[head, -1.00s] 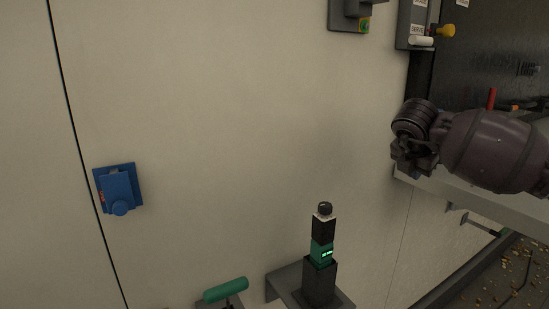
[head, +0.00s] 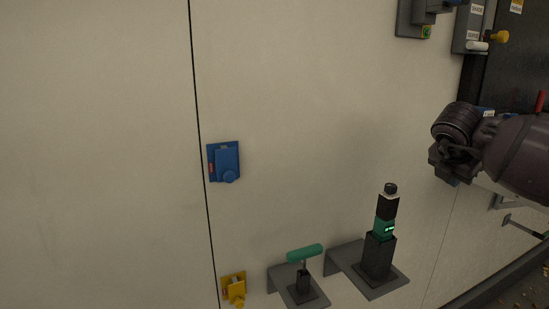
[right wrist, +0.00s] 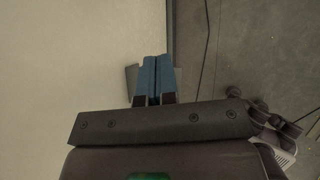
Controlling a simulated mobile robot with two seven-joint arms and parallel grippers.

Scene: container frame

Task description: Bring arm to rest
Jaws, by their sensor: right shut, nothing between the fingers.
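My right arm (head: 500,150) comes in from the right edge in the head view, folded in front of the wall. My right gripper shows in the right wrist view (right wrist: 156,82), its two blue fingers side by side, shut and empty. In the head view it is mostly hidden behind the arm's own links. My left arm and gripper are not in view.
On the wall are a blue box (head: 224,162), a yellow device (head: 234,288), a green-handled tool (head: 304,254) on a bracket and a black and green device (head: 381,230) on another bracket. A grey switch box (head: 475,30) is at upper right. The wall's left side is bare.

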